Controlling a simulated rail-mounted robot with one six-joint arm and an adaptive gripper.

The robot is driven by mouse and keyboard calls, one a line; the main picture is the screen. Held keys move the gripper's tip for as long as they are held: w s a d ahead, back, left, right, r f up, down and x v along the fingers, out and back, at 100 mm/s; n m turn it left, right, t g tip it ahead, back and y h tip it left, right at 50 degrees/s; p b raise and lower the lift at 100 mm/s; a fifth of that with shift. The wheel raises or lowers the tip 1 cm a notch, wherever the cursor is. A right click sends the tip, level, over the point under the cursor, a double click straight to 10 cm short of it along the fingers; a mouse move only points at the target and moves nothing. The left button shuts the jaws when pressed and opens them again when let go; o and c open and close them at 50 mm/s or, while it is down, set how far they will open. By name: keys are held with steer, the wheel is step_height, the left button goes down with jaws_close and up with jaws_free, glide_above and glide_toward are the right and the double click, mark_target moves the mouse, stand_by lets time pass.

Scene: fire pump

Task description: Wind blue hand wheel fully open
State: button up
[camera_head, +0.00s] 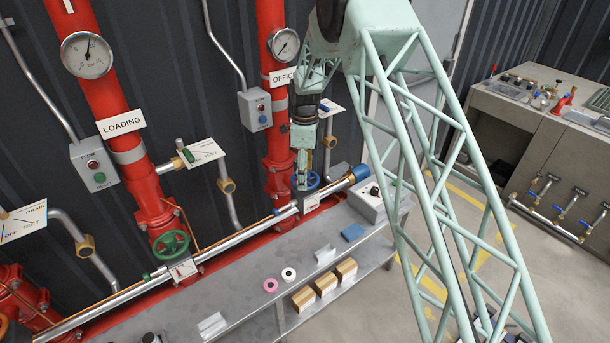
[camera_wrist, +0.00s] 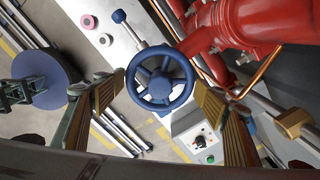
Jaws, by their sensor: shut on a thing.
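The blue hand wheel (camera_head: 313,180) sits on the right-hand red pipe's valve, low on the OFFICE riser. In the wrist view the wheel (camera_wrist: 160,87) is face-on, with its rim, spokes and hub clear. My gripper (camera_head: 302,175) reaches down to the wheel from above and partly hides it in the head view. In the wrist view my gripper's (camera_wrist: 158,82) two ribbed fingers stand on opposite sides of the rim, shut on the wheel. The exact contact is hard to see there.
A green hand wheel (camera_head: 170,244) is on the LOADING riser to the left. A silver pipe (camera_head: 240,235) runs along the front of the valves. A grey bench (camera_head: 250,290) carries small parts and a control box (camera_head: 372,200). Open floor lies to the right.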

steer(key=shift+c, duration=1.3)
